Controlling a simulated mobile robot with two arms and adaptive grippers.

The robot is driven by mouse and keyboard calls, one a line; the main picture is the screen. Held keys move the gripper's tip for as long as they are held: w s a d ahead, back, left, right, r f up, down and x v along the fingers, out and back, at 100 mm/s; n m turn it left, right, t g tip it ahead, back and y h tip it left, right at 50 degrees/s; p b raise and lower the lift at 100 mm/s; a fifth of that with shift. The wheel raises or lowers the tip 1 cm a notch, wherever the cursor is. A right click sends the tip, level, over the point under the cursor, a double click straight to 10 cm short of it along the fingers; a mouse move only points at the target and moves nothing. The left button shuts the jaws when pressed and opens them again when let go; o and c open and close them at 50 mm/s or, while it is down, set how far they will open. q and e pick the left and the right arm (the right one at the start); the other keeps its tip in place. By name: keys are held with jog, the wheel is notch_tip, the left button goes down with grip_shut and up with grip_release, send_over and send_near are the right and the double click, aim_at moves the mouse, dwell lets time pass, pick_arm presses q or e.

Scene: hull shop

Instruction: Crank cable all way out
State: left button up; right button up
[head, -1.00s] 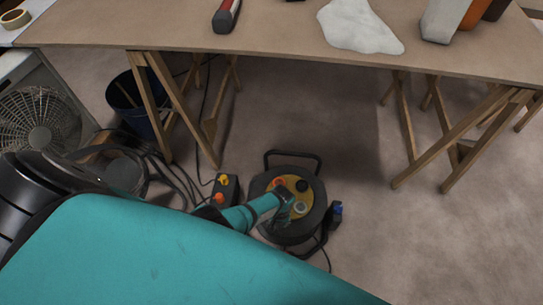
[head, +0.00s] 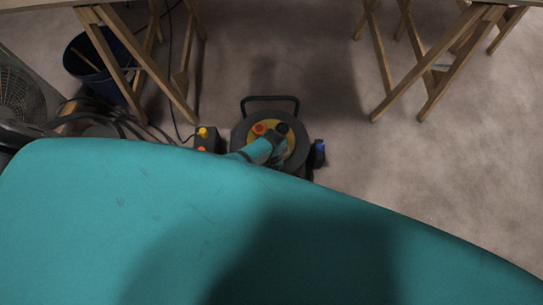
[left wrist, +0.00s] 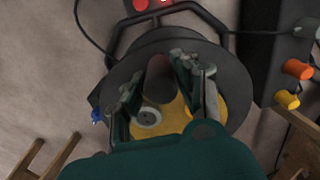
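The cable reel (head: 240,133) stands on the floor, a black drum with a yellow centre, colored round parts and a black carrying handle on its far side. My left gripper (head: 277,157) is over the reel's near face and hides part of it. In the left wrist view, the fingers of my left gripper (left wrist: 157,78) stand apart over the reel (left wrist: 232,88). A dark brownish rounded shape shows between them; I cannot tell whether they touch it. A grey round part (left wrist: 149,117) sits on the yellow centre. The crank is not clearly visible. My right gripper is out of view.
A black box with yellow and orange buttons (head: 207,139) stands left of the reel. Trestle legs (head: 432,62), a dark bucket (head: 88,68), loose cables and a fan (head: 22,92) are around. Floor is free at right.

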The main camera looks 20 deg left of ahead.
pick_arm(q)
jog(key=o, duration=0.5)
jog(key=shift+d, duration=0.15)
jog(key=shift+c, duration=0.2)
notch_tip(320, 180, up, 12)
dwell(0.7)
